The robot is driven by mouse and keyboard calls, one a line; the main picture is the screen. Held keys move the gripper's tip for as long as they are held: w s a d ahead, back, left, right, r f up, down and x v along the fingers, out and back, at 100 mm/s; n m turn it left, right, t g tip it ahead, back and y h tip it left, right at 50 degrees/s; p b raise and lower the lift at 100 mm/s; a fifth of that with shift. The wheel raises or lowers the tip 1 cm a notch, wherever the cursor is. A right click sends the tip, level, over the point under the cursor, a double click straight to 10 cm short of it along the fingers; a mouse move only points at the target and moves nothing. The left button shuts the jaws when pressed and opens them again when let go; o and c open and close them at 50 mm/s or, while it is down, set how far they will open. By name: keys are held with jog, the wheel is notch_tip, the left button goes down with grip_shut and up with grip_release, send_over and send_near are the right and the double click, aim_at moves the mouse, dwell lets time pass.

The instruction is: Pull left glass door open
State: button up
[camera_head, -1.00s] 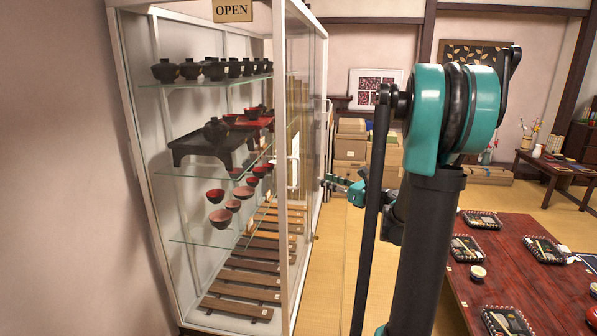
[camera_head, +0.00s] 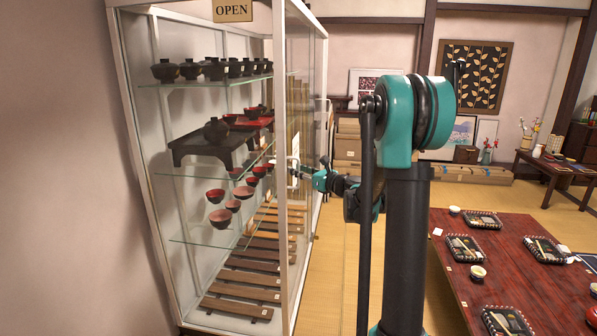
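The glass display cabinet (camera_head: 285,200) stands at the left, with a white frame and glass doors on its right-facing side. A white handle (camera_head: 293,172) shows on that side, beside the white front post. My gripper (camera_head: 304,172) is at the handle's height, pointing left, with its fingers at or very near the handle. It is small in view, so I cannot tell whether it touches the handle or whether its fingers are open or shut. The left glass door looks closed.
The cabinet holds black bowls, red bowls and a dark stand (camera_head: 212,145) on glass shelves. A low red table (camera_head: 500,255) with several trays is at the right. Tatami floor (camera_head: 330,270) is clear between them. Boxes (camera_head: 348,145) stand behind.

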grip_shut()
dwell(0.3)
jog(key=shift+w, duration=0.1)
